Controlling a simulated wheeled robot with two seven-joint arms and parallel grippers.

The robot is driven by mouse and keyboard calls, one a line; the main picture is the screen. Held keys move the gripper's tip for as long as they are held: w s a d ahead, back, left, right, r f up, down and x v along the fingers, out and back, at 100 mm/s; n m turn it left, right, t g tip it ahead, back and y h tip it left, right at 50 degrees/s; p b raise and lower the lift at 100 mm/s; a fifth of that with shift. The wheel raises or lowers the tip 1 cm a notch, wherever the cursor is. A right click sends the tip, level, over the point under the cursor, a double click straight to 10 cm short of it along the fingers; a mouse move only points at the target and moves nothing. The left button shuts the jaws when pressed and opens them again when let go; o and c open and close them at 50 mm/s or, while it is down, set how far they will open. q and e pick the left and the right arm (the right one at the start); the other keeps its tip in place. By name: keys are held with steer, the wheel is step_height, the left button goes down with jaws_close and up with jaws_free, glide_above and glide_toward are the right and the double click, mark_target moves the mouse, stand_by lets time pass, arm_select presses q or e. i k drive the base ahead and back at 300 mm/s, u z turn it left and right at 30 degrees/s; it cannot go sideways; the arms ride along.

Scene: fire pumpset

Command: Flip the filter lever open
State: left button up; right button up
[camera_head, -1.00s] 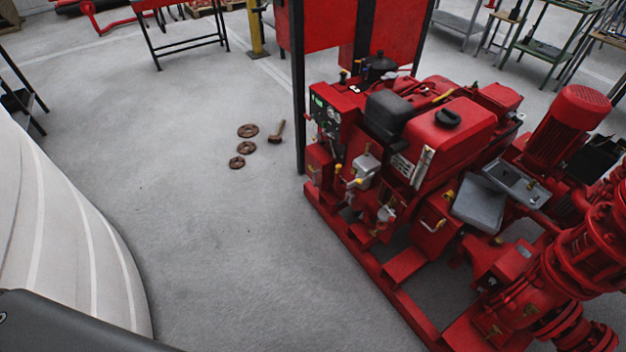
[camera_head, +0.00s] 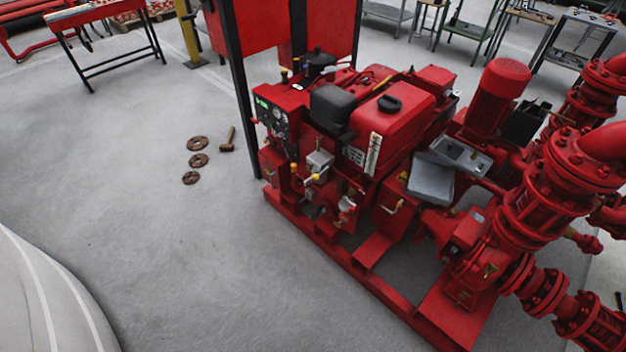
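The red fire pumpset (camera_head: 400,110) stands on a red base frame (camera_head: 350,262) right of the middle in the head view. A control panel (camera_head: 272,117) with gauges is on its near left end. Below the panel are several small valves and handles with yellow tips, among them a yellow-tipped lever (camera_head: 314,178) in front of a grey box (camera_head: 320,162). I cannot tell which of these is the filter lever, nor whether it is open. Neither of my grippers is in view.
A mallet (camera_head: 228,140) and several rusty round flanges (camera_head: 198,160) lie on the floor left of the pumpset. A red-topped table (camera_head: 95,12) stands at the back left. A pale striped rounded object (camera_head: 45,300) fills the lower left corner. The grey floor between is clear.

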mark_target(315, 177)
steer(key=k, duration=0.5)
steer(key=u, duration=0.9)
steer(key=i, duration=0.75)
steer(key=u, duration=0.05)
